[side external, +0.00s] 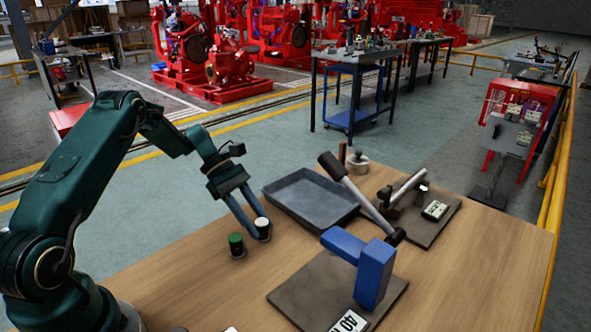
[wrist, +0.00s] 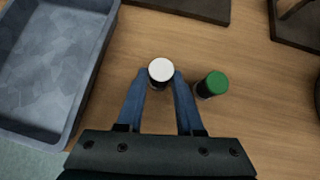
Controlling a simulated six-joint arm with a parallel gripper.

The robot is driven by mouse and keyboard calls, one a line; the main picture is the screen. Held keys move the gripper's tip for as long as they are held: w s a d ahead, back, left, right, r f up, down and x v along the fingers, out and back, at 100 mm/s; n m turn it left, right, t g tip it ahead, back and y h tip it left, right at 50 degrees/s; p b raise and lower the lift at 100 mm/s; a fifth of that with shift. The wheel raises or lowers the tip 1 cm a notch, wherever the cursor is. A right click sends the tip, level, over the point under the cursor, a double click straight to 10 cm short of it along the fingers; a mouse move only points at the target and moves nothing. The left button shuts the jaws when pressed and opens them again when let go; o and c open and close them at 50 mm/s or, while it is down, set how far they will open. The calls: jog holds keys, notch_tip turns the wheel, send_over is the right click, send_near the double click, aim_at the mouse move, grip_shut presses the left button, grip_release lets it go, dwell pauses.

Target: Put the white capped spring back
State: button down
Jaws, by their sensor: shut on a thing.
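The white capped spring (side external: 262,224) stands upright at the table, a dark body under a white round cap. It also shows in the wrist view (wrist: 161,70), between the fingertips. My gripper (side external: 255,227) is shut on it, with one blue finger on each side in the wrist view (wrist: 160,80). The spring's lower end is partly hidden by the fingers, and I cannot tell whether it touches the table. A green capped spring (side external: 236,245) stands upright close beside it, apart from the fingers; in the wrist view it is to the right (wrist: 212,85).
A grey tray (side external: 310,203) lies behind the springs, empty. A blue press (side external: 365,268) with a long lever stands on a dark plate (side external: 300,292) to the right. Another fixture (side external: 405,190) sits behind it. Bare wood (side external: 185,275) lies at the left front.

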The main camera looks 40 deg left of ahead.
jog(key=shift+c, duration=2.3)
grip_release()
jog(key=shift+v, duration=2.5)
notch_tip(320, 180, up, 8)
